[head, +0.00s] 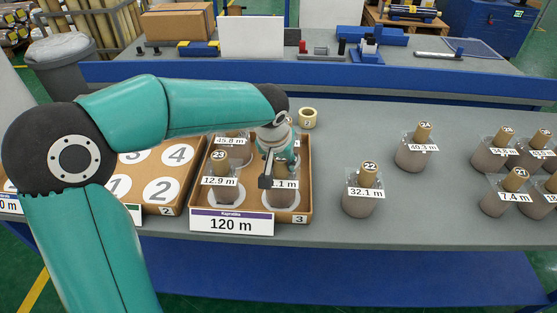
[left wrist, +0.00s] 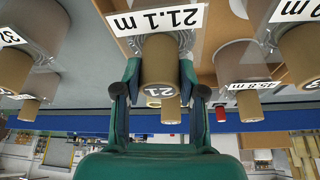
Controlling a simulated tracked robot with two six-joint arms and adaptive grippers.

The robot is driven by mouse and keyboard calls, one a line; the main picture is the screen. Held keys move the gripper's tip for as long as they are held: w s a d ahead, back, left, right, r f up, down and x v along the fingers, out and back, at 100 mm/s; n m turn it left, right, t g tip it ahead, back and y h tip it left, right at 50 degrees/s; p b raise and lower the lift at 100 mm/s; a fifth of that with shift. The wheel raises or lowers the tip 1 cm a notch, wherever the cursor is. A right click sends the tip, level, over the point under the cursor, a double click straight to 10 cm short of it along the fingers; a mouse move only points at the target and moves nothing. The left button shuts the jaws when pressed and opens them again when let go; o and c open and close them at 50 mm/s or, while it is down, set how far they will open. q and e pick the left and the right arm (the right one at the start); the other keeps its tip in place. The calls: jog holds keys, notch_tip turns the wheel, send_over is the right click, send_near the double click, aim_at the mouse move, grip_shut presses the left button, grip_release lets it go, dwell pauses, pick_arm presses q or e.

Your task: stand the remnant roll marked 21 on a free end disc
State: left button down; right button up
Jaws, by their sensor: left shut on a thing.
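My left gripper (head: 275,160) is shut on the core of the roll marked 21 (head: 283,196), labelled 21.1 m. The roll is upright over the white disc at the front right of cardboard tray 3 (head: 300,217); I cannot tell whether its bottom touches. In the left wrist view the fingers (left wrist: 160,92) close on both sides of the core marked 21 (left wrist: 160,75). Roll 23 (head: 219,185), labelled 12.9 m, stands front left in tray 3, and the 45.8 m roll (head: 236,156) behind it. The tray's back right is mostly hidden by my gripper.
Tray 2 (head: 165,208) on the left shows bare numbered discs. Roll 22 (head: 362,198) stands right of tray 3, roll 24 (head: 412,156) farther right, and several rolls at the right edge. A small yellowish core (head: 307,118) is behind tray 3. A sign reading 120 m (head: 231,223) fronts it.

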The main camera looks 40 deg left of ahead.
pick_arm(q)
jog(key=shift+f, duration=0.1)
jog(key=c, duration=0.6)
grip_release()
jog(key=shift+s+r, duration=0.15)
jog(key=shift+r, duration=0.4)
jog(key=v, duration=1.1)
jog(key=shift+d+f, duration=0.1)
jog(key=shift+f, duration=0.05)
